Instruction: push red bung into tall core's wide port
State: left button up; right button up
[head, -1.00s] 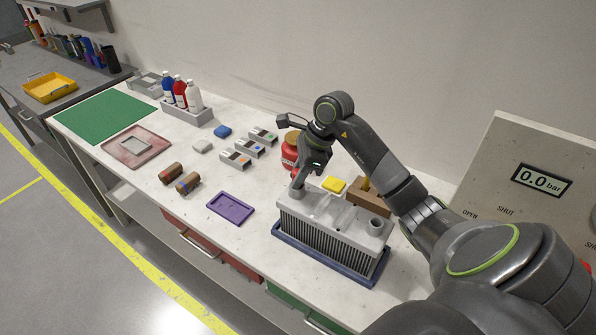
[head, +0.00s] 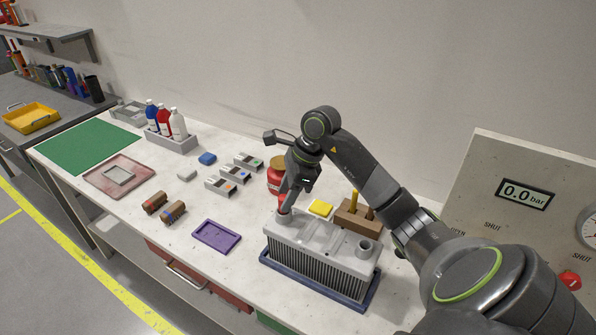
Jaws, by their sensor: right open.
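The tall core (head: 318,268) is a grey finned block standing upright in a dark blue tray (head: 357,300). A port (head: 283,219) rises at its left end and another port (head: 367,247) at its right end. My right gripper (head: 287,204) points down at the left-end port, its fingertips at or just above the rim. It is open. I cannot make out the red bung; the fingers and port rim may hide it. My left gripper is not in view.
A red jar (head: 275,176) stands close behind my right gripper. A gauge panel (head: 520,205) stands at right.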

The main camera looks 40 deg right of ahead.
jog(key=b+v, duration=0.3)
jog(key=v, duration=0.7)
jog(key=shift+f, duration=0.2)
